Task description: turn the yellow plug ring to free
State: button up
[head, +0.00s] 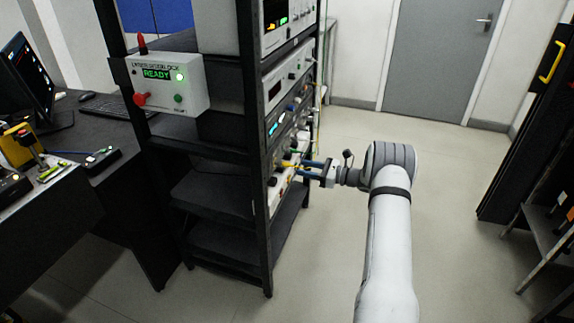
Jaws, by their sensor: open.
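A small yellow part (287,165), which looks like the plug ring, shows at the lower front panel of the rack in the head view. It is too small to tell which way the ring is turned. My gripper (304,168) is open, with its two fingers pointing left at the panel. The fingertips are close to the yellow part. I cannot tell whether they reach around it or touch it.
The black rack (262,215) holds several instruments and has shelves below. An interlock box (168,83) reading READY is on its left side. A dark bench (95,128) stands at left, a dark cabinet (520,130) at right. The floor (450,190) between is clear.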

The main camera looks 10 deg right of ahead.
aim_at(287, 164)
jog(key=x, duration=0.7)
jog(key=shift+w+a, duration=0.25)
jog(key=shift+w, duration=0.05)
jog(key=shift+f, duration=0.1)
grip_shut()
